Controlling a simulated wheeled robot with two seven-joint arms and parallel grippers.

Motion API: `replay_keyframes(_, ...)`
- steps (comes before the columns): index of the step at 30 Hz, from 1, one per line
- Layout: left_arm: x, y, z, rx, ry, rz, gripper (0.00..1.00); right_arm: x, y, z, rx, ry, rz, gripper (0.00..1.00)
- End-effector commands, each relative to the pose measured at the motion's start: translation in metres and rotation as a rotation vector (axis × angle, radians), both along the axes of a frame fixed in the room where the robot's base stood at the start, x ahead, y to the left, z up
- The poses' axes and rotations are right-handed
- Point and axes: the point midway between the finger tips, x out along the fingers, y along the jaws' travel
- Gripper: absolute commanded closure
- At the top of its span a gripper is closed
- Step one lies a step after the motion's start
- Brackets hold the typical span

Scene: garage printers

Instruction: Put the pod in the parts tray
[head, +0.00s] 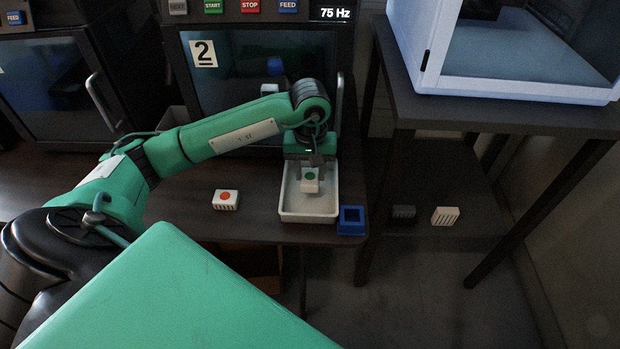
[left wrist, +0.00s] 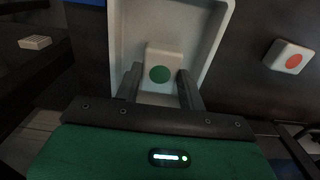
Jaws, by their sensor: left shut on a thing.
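A white pod with a green dot (head: 310,181) is between the fingers of my left gripper (head: 311,172), which is shut on it. The pod is over or inside the white parts tray (head: 308,214); I cannot tell whether it touches the tray floor. In the left wrist view the pod (left wrist: 161,67) sits between the fingertips (left wrist: 158,80), with the tray wall (left wrist: 213,45) around it. Another white pod with a red dot (head: 226,200) lies on the table left of the tray; it also shows in the left wrist view (left wrist: 290,57). My right gripper is not in view.
A blue square holder (head: 351,220) stands right of the tray near the table edge. A dark block (head: 403,213) and a white slotted block (head: 445,216) lie on a lower shelf to the right. Printer 2 (head: 225,85) stands behind my arm.

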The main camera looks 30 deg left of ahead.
Motion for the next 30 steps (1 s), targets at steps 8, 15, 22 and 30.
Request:
replay_keyframes(8,0.0,0.0,-0.032,0.0,0.0,0.0,0.83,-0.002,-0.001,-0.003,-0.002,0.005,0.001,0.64)
replay_keyframes(15,0.0,0.0,-0.033,0.0,0.0,0.0,0.83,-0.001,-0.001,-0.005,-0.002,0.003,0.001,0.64)
replay_keyframes(22,0.0,0.0,-0.034,0.0,0.0,0.0,0.52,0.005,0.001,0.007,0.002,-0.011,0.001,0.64)
replay_keyframes(30,0.0,0.0,-0.034,0.0,0.0,0.0,0.38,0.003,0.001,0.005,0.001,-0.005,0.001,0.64)
